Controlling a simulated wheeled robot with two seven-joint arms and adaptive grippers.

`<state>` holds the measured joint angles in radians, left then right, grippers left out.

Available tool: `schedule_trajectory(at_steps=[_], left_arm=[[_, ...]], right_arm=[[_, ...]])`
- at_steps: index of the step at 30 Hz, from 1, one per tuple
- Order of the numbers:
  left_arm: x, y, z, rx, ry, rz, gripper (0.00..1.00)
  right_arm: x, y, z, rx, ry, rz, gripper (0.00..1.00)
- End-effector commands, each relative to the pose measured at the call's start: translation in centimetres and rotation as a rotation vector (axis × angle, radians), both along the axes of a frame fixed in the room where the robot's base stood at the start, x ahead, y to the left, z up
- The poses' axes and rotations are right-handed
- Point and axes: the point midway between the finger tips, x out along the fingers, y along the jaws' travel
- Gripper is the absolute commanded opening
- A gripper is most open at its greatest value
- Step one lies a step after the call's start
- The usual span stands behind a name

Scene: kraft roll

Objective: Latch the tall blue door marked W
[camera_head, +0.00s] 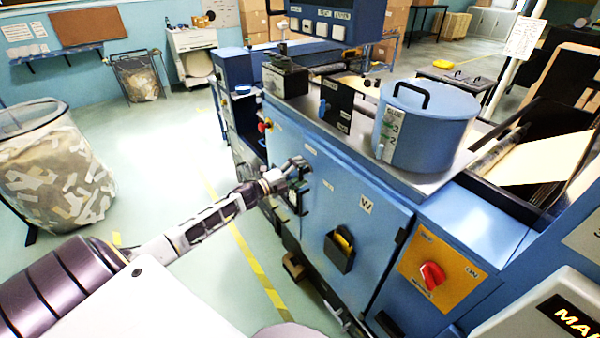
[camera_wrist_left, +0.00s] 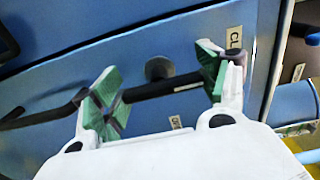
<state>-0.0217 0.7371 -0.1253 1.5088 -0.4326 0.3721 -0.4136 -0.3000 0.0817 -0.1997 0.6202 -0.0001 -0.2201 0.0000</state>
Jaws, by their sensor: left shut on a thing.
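The tall blue door (camera_head: 376,245) marked W (camera_head: 366,204) stands on the front of the blue machine and looks about flush with it. My left gripper (camera_head: 296,178) is at the door's upper left, shut on the dark latch handle. In the left wrist view the handle (camera_wrist_left: 160,88) is a dark bar running between my green-padded fingers (camera_wrist_left: 160,86), slightly tilted, below a round grey knob (camera_wrist_left: 159,67). A label starting "CL" (camera_wrist_left: 234,38) is by the right finger, and another small label (camera_wrist_left: 176,122) sits below the bar. My right gripper is out of view.
A dark pocket (camera_head: 340,250) hangs on the door. An orange panel with a red switch (camera_head: 432,276) is to its right. A blue lidded drum (camera_head: 425,128) stands on the machine top. A wire bin of scraps (camera_head: 55,180) is at left; the floor (camera_head: 165,150) between is clear.

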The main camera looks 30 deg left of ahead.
Motion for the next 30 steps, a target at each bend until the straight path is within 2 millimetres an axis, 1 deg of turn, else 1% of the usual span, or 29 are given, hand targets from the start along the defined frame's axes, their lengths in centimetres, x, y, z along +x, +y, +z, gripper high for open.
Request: schedule_trajectory(at_steps=[1, 6, 14, 20, 30], left_arm=[[0.0, 0.1, 0.0, -0.003, 0.001, 0.002, 0.75], [0.0, 0.1, 0.0, -0.002, 0.001, 0.001, 0.96], [0.0, 0.0, 0.0, -0.001, 0.0, 0.0, 0.96], [-0.1, 0.0, 0.0, -0.001, 0.0, 0.0, 0.96], [-1.4, 0.5, -0.1, -0.002, 0.001, 0.0, 0.96]], right_arm=[[0.0, 0.1, 0.0, 0.001, 0.0, 0.0, 0.4], [0.0, 0.3, 0.0, 0.003, 0.0, -0.001, 0.4], [0.0, 0.5, 0.0, 0.005, 0.0, -0.002, 0.4], [0.0, 0.0, 0.0, 0.0, 0.0, 0.0, 0.4], [0.0, 0.1, 0.0, 0.001, 0.0, 0.0, 0.4]])
